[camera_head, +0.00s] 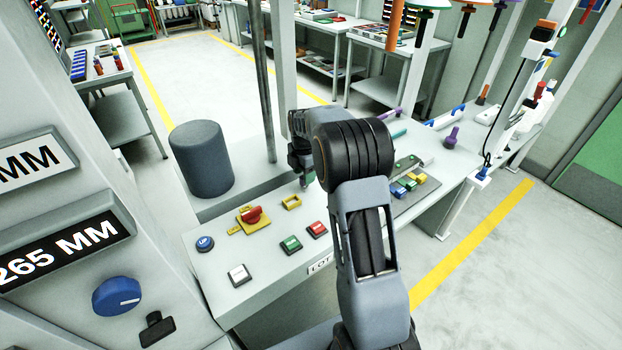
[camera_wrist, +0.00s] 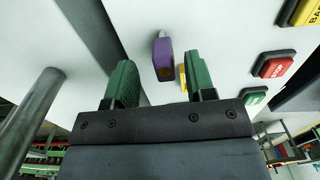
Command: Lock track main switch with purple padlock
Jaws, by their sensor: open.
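A purple padlock (camera_wrist: 164,58) with a grey shackle shows in the wrist view, beyond and between my fingertips and apart from both. I do not make it out in the head view. My gripper (camera_wrist: 161,84) is open with nothing between its green fingers. In the head view its fingers are mostly hidden by my arm. A red rotary switch (camera_head: 252,214) on a yellow plate (camera_head: 258,227) is on the grey panel, left of my arm. Its label is too small to read. A yellow part (camera_wrist: 183,77) is partly hidden behind the padlock and finger in the wrist view.
A grey cylinder (camera_head: 202,158) stands behind the panel.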

